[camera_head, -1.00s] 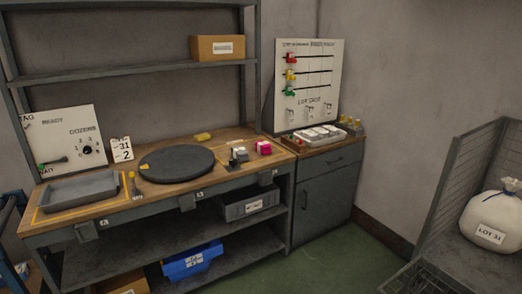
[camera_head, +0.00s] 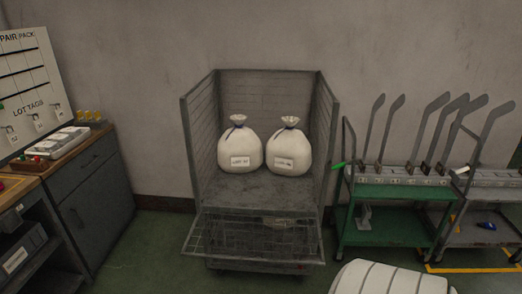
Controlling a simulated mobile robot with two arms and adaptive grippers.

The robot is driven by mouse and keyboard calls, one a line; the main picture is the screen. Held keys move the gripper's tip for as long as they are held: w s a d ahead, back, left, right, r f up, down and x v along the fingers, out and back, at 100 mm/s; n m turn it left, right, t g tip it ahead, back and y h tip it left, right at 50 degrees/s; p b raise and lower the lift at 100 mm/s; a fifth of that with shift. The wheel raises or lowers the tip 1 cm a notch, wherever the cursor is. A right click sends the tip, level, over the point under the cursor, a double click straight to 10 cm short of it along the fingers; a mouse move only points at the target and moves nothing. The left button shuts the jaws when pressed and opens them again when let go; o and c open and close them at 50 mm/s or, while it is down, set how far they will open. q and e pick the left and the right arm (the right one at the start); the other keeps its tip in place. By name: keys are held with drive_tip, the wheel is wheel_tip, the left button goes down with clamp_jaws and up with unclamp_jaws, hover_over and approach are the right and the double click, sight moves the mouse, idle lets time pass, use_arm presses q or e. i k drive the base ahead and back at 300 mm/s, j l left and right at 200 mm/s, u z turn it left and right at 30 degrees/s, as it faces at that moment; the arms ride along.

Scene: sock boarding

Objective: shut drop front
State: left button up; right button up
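The drop front (camera_head: 250,239) is a wire mesh panel on a grey mesh cage cart (camera_head: 188,135). It is folded down and slopes out from the front edge of the cart's deck (camera_head: 262,194). Two white tied sacks stand upright on the deck, a left sack (camera_head: 239,147) and a right sack (camera_head: 289,148), each with a lot label. Neither of my grippers is in view. A white rounded ribbed shape at the bottom right looks like part of my own body.
Left of the cart is a grey cabinet (camera_head: 97,200) with a tray on top. Right of it is a green trolley (camera_head: 385,229) holding upright boards, with a grey trolley (camera_head: 490,230) beside it. Green floor (camera_head: 150,262) lies open at the cart's front left.

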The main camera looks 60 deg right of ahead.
sight(312, 259)
drive_tip(key=z, duration=1.8)
